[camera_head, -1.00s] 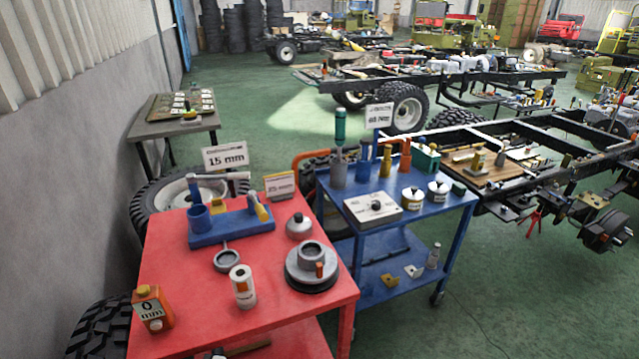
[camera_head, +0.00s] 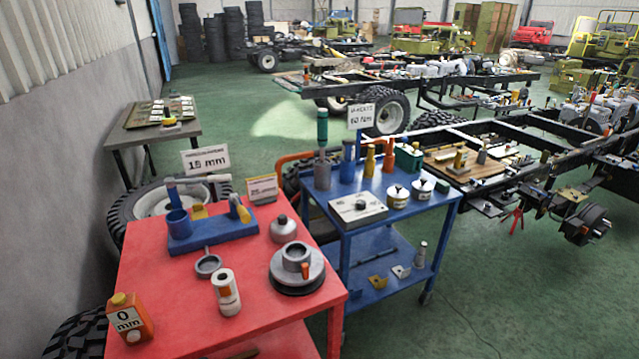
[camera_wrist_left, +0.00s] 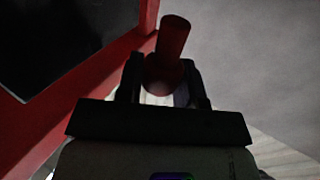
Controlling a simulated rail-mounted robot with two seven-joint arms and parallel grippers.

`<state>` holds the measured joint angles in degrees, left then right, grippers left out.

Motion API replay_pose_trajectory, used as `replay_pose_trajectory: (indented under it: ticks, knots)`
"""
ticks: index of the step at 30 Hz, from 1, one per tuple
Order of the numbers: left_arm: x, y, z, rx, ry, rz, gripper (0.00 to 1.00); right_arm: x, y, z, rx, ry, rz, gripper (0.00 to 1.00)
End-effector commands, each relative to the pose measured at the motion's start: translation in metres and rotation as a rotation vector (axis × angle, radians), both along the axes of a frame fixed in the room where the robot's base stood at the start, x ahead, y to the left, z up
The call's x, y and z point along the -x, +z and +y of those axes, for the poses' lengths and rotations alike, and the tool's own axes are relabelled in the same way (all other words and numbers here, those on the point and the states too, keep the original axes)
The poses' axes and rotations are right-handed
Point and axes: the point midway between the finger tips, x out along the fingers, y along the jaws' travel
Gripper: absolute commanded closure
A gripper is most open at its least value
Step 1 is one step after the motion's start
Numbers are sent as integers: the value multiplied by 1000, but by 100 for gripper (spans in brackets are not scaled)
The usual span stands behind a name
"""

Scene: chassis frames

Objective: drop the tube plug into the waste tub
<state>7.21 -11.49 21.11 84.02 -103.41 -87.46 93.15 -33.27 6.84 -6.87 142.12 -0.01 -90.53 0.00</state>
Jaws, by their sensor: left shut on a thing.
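My left gripper (camera_wrist_left: 166,88) shows only in the left wrist view. It is shut on a dark reddish cylinder (camera_wrist_left: 174,38), which looks like the tube plug. The cylinder sticks out beyond the fingertips, and its lower end is between the fingers. The picture is dark, so details of the plug are hard to see. I cannot pick out a waste tub for certain in either view. Neither gripper shows in the head view, and my right gripper is not seen at all.
A red table (camera_head: 180,318) holds a blue fixture (camera_head: 212,235), a grey flanged part (camera_head: 297,275), a white cylinder (camera_head: 226,292) and an orange container (camera_head: 129,318). A blue cart (camera_head: 330,218) stands beside it. In the wrist view, a red bar (camera_wrist_left: 75,95) runs left of the gripper.

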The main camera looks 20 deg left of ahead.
Motion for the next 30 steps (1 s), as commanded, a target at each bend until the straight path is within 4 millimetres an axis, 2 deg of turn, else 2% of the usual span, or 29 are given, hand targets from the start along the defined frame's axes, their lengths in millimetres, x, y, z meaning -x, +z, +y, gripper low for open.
replay_pose_trajectory:
  ticks: [3,4,13,23,26,30]
  knots:
    - [0,0,0,0,0,0,88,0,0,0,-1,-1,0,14]
    - [0,0,0,0,0,0,65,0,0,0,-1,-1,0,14]
    - [0,0,0,0,0,0,36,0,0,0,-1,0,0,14]
    - [0,5,0,0,0,-1,36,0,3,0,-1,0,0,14]
    - [0,15,0,-2,0,-2,36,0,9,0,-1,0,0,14]
    - [0,38,0,-2,0,-3,36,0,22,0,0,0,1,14]
